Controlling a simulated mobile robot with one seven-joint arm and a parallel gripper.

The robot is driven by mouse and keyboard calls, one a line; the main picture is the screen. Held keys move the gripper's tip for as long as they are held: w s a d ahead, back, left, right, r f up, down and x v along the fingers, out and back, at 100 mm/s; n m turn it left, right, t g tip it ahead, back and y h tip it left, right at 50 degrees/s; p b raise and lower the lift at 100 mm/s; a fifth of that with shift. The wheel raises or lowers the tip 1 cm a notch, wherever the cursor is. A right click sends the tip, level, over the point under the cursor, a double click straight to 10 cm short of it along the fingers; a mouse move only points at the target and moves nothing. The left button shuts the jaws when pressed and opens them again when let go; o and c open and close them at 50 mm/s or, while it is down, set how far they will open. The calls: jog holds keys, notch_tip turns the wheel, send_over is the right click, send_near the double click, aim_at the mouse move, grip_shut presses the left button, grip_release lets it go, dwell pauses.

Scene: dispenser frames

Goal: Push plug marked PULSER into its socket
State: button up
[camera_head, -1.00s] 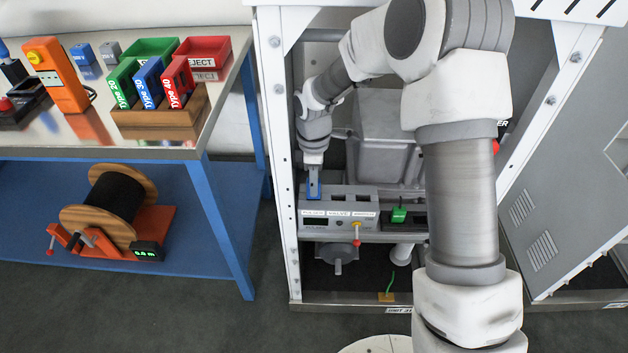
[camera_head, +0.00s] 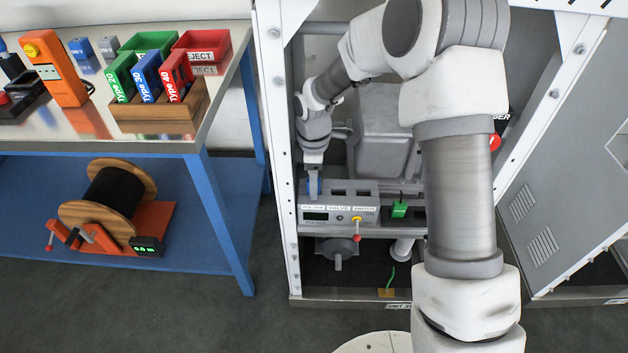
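A grey control box (camera_head: 341,217) stands on a shelf in the open cabinet, with labels PULSER, VALVE and SWITCH along its top front edge. The openings behind VALVE and SWITCH look empty.
A green plug-like part (camera_head: 399,209) sits in a dark holder right of the box. A yellow-and-red lever (camera_head: 357,228) sticks out of the box front. The cabinet's left post (camera_head: 275,150) stands close to my gripper. A workbench (camera_head: 200,148) is at left.

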notch_tip(320, 180, up, 8)
jog(key=p, duration=0.3)
jog(key=shift+f, duration=0.25)
jog(key=shift+s, duration=0.1)
dwell(0.4)
